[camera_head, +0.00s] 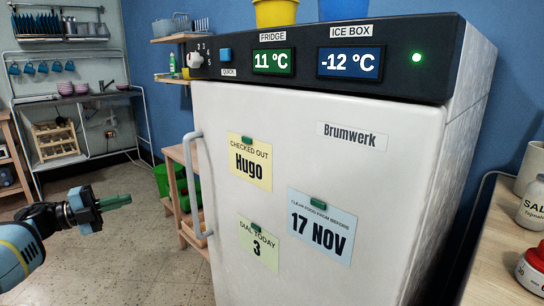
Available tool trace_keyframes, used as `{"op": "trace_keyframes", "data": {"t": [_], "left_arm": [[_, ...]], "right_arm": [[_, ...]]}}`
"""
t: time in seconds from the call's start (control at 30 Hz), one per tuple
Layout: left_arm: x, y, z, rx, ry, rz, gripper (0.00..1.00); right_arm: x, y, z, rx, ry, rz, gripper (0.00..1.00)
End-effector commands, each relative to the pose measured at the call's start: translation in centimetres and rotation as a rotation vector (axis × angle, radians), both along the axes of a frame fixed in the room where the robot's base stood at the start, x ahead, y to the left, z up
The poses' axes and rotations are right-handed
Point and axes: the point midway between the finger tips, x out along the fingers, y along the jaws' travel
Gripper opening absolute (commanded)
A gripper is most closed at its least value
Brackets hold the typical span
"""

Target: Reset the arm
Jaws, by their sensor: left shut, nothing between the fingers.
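My left gripper (115,202) shows at the lower left, with its green fingers together and pointing right. Nothing is between them. The gripper is in open air, left of the fridge handle (196,180) and apart from it. My left arm comes in from the lower left edge. My right gripper is not in view.
A white fridge (310,130) with a dark top panel fills the middle, its door shut. A wooden shelf unit (180,160) stands behind its handle side. A wooden counter (495,270) with a salt jar (535,205) is at the right. The tiled floor (120,265) is clear.

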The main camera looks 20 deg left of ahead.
Motion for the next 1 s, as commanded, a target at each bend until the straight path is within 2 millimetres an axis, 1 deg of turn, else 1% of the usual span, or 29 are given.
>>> {"op": "trace_keyframes", "data": {"t": [0.03,0.13,0.23,0.37,0.4,0.47,0.5,0.57,0.6,0.67,0.7,0.77,0.8,0.87,0.9,0.97,1.0], "left_arm": [[0.3,-2.0,-1.3,-0.027,0.025,-0.004,0.0],[0.7,-5.3,-4.5,-0.082,0.072,0.01,0.0],[0.2,-8.6,-7.7,-0.146,0.125,0.032,0.0],[-1.4,-12.7,-11.7,-0.236,0.205,0.071,0.0],[-2.1,-13.9,-13.0,-0.265,0.232,0.087,0.0],[-3.3,-15.7,-14.6,-0.309,0.275,0.112,0.0],[-4.3,-16.8,-15.7,-0.338,0.305,0.132,0.0],[-5.9,-18.5,-17.2,-0.383,0.35,0.162,0.0],[-7.0,-19.5,-18.1,-0.414,0.383,0.185,0.0],[-8.8,-21.1,-19.3,-0.458,0.432,0.22,0.0],[-10.2,-22.1,-20.1,-0.487,0.466,0.245,0.0],[-12.2,-23.5,-21.0,-0.531,0.518,0.284,0.0],[-13.7,-24.4,-21.6,-0.559,0.555,0.312,0.0],[-15.9,-25.7,-22.2,-0.601,0.609,0.356,0.0],[-17.5,-26.5,-22.6,-0.63,0.646,0.386,0.0],[-19.8,-27.7,-22.9,-0.671,0.703,0.433,0.0],[-21.4,-28.5,-23.0,-0.696,0.74,0.464,0.0]], "right_arm": [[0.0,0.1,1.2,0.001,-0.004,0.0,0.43],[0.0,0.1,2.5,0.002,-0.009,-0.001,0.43],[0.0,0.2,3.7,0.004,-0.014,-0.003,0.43],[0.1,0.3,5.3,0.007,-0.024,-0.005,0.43],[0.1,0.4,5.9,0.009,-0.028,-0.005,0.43],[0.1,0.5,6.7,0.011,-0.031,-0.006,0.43],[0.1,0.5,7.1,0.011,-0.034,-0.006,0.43],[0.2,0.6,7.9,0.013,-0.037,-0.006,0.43],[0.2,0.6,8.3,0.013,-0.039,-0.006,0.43],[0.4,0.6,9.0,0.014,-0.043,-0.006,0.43],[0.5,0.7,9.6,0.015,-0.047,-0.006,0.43],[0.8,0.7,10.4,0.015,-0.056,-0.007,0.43],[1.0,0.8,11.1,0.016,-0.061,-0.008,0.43],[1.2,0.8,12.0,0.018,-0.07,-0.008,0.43],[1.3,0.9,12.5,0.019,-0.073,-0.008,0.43],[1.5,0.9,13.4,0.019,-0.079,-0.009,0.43],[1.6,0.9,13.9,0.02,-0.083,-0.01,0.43]]}}
